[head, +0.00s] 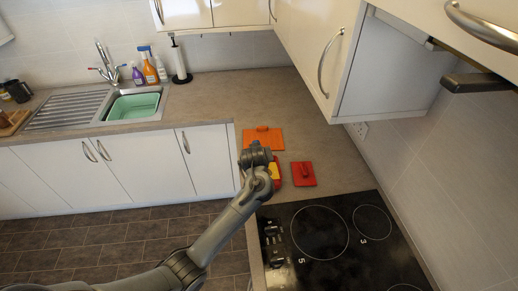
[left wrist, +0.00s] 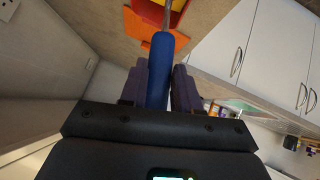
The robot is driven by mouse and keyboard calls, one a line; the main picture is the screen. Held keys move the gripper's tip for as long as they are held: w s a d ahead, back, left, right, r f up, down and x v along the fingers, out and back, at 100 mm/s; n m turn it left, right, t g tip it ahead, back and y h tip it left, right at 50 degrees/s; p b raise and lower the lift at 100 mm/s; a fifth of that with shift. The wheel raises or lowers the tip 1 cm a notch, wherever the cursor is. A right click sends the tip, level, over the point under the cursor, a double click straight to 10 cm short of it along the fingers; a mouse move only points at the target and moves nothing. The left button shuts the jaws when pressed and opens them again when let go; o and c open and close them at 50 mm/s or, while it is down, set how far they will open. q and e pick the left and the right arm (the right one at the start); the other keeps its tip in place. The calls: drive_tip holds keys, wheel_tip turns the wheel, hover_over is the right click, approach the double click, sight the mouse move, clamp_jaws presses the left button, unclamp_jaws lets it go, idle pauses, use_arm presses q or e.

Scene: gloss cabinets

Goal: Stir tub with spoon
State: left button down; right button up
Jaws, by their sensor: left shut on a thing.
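My left gripper (head: 258,157) is over the counter beside the hob. In the left wrist view its fingers (left wrist: 162,82) are shut on the blue handle of the spoon (left wrist: 160,68). The spoon's metal shaft runs toward the tub (left wrist: 176,5), which is red and yellow inside; the spoon's far end is out of frame. In the head view the tub (head: 275,172) is partly hidden behind my gripper, and the spoon cannot be made out. My right gripper is not in view.
An orange flat piece (head: 263,138) lies behind the tub and a red lid-like piece (head: 303,174) to its right. The black hob (head: 325,240) is in front. A sink with a green basin (head: 133,106) is at left. Wall cabinets (head: 320,45) overhang the right side.

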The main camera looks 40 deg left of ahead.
use_arm(q)
drive_tip(key=w, duration=0.1)
drive_tip(key=w+d, duration=0.1)
drive_tip(key=w, duration=0.1)
drive_tip(key=shift+s+a+p, duration=0.3)
drive_tip(key=shift+s+a, duration=0.2)
drive_tip(key=shift+s, duration=0.1)
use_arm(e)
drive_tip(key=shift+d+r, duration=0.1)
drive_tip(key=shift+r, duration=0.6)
